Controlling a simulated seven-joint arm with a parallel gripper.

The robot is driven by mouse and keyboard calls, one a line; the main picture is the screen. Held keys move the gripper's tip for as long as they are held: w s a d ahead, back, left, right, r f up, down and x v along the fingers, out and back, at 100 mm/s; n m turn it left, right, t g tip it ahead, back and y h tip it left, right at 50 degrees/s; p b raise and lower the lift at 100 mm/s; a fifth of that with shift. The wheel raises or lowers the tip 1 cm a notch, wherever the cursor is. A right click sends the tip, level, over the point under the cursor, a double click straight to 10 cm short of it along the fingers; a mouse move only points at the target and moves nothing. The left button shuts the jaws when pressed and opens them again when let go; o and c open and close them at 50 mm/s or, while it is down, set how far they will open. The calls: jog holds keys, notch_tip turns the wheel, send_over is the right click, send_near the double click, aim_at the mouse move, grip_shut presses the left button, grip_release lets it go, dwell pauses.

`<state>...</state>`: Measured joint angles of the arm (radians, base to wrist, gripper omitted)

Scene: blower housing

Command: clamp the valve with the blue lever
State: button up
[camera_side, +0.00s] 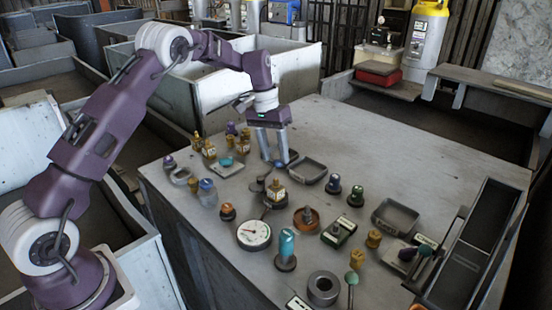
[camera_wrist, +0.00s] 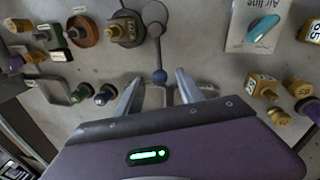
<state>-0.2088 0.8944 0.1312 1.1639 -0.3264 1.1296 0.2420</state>
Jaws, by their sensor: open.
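I cannot tell whether the fingers touch the ball. A teal-blue handle (camera_wrist: 263,28) lies on a plate marked "Air line" (camera_wrist: 238,42), to the right and apart from my gripper.
Brass fittings (camera_side: 209,150), a dial gauge (camera_side: 254,235), a teal-topped part (camera_side: 286,250) and dark knobs (camera_side: 333,184) crowd the table. The table's back right (camera_side: 400,140) is clear.

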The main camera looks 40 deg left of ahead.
jog(key=shift+d+f, duration=0.2)
jog(key=shift+f, duration=0.8)
jog(key=shift+c, duration=0.3)
grip_shut()
dwell(0.4)
